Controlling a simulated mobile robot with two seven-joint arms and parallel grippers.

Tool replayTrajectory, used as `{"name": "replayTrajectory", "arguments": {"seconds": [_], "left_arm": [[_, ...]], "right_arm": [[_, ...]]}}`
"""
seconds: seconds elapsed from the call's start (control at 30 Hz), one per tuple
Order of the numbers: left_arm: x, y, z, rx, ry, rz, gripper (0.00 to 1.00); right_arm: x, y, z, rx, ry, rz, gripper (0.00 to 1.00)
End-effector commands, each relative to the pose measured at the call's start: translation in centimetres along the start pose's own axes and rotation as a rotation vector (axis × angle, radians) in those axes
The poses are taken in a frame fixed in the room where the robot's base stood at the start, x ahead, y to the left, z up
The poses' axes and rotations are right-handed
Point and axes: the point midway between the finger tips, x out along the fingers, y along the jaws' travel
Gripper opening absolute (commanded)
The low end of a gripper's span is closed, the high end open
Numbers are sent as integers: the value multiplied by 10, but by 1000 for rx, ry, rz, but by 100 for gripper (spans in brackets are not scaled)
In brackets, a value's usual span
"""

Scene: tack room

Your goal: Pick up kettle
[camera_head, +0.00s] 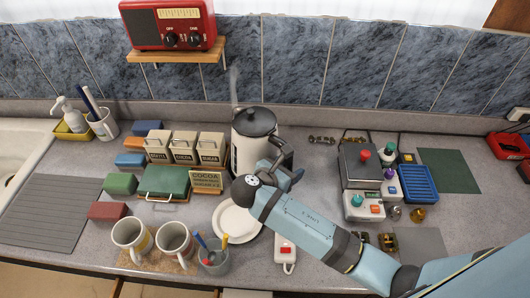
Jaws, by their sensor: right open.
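The kettle (242,151) is a tall white cylinder with a black lid and knob. It stands upright on the grey counter near the tiled back wall. Its right side is partly hidden by dark parts of my right gripper and arm. My right gripper (285,166) is open at the kettle's right side, close to its dark handle. I cannot tell whether the fingers touch or surround the handle. My left gripper is not in view.
A white plate (226,218) lies in front of the kettle. Two mugs (131,236) and a grey cup (215,262) with utensils stand at the front. Canisters (184,147) are left of the kettle. A red radio (169,26) sits on a shelf above. Small devices (362,207) stand right.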

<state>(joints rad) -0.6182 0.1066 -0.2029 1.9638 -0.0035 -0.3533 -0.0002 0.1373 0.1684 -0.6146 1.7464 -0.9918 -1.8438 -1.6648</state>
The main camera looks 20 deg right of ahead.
Motion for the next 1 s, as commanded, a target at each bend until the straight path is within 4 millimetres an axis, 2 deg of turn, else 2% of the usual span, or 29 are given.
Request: {"name": "replayTrajectory", "arguments": {"seconds": [0.17, 0.4, 1.0], "left_arm": [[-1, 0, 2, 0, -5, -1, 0], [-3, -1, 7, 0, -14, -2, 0], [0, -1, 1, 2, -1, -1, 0]], "right_arm": [[0, 0, 0, 0, 0, 0, 56], [0, 0, 0, 0, 0, 0, 0], [0, 1, 2, 5, -2, 2, 0]]}}
